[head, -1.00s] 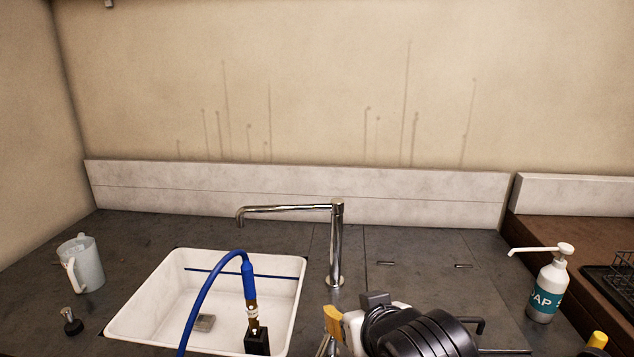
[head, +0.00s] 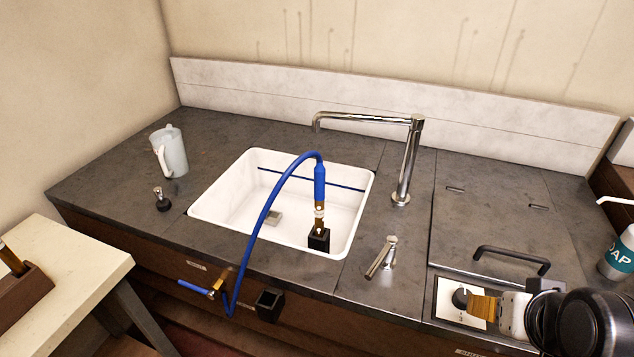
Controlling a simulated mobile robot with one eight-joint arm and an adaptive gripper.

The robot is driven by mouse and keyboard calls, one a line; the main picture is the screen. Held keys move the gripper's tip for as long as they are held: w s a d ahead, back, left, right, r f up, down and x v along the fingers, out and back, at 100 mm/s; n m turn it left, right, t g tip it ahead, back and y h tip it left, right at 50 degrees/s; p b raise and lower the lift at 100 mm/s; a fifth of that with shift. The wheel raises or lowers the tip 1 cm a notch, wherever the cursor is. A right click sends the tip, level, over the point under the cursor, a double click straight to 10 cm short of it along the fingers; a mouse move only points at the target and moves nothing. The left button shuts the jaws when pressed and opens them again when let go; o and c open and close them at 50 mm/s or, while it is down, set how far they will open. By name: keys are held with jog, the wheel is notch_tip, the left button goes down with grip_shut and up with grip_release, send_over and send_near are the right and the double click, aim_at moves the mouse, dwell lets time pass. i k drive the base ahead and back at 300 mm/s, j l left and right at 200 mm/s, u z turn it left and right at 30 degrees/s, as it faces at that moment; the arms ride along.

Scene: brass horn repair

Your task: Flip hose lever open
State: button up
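A blue hose (head: 268,210) arches from a brass nozzle in the sink, with a blue grip (head: 319,182), down over the counter's front edge. Its lower end meets a small brass valve (head: 222,284) on the counter front. A blue lever (head: 195,288) sticks out from the valve to the left, roughly level. My gripper (head: 482,307) is at the lower right, far from the lever, over the right part of the counter. Its yellow-brown finger part shows from the side, and I cannot tell whether it is open.
The nozzle stands in a black holder (head: 319,240) at the white sink's (head: 225,187) front edge. A black square socket (head: 268,305) sits beside the valve. A chrome tap (head: 410,160), a short metal fitting (head: 383,257) and a black handle (head: 510,257) stand between sink and gripper. A pale table (head: 75,265) is left.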

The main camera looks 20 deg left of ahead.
aim_at(211, 295)
jog(key=u, duration=1.8)
jog(key=i+j+z, duration=0.1)
jog(key=j, duration=0.2)
jog(key=i+j, duration=0.1)
jog(key=j, duration=0.2)
jog(key=z, duration=0.05)
